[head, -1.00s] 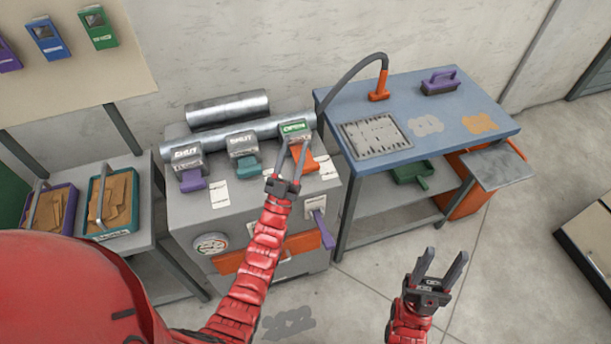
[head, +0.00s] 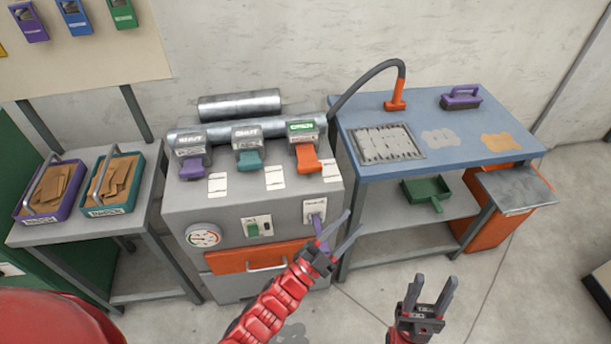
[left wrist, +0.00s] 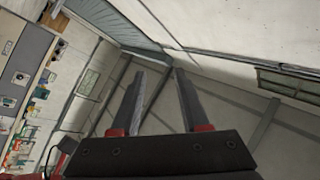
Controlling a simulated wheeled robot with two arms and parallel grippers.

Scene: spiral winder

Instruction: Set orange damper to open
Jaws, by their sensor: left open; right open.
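The orange damper (head: 307,158) is the rightmost of three dampers on top of the grey machine, and its label plate reads OPEN on green. The purple damper (head: 190,169) and the teal damper (head: 249,160) beside it have grey plates that seem to read SHUT. My left gripper (head: 342,229) is open and empty, in front of the machine's right side and below the orange damper, apart from it. It also shows open in the left wrist view (left wrist: 162,88). My right gripper (head: 432,288) is open and empty, low over the floor at the right.
A blue-topped workbench (head: 455,148) with an orange-ended hose (head: 396,95) stands to the right. A purple lever (head: 321,232) sits on the machine's front, close behind my left gripper. An orange drawer (head: 240,258) is below. A stand with two bins (head: 110,185) is left.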

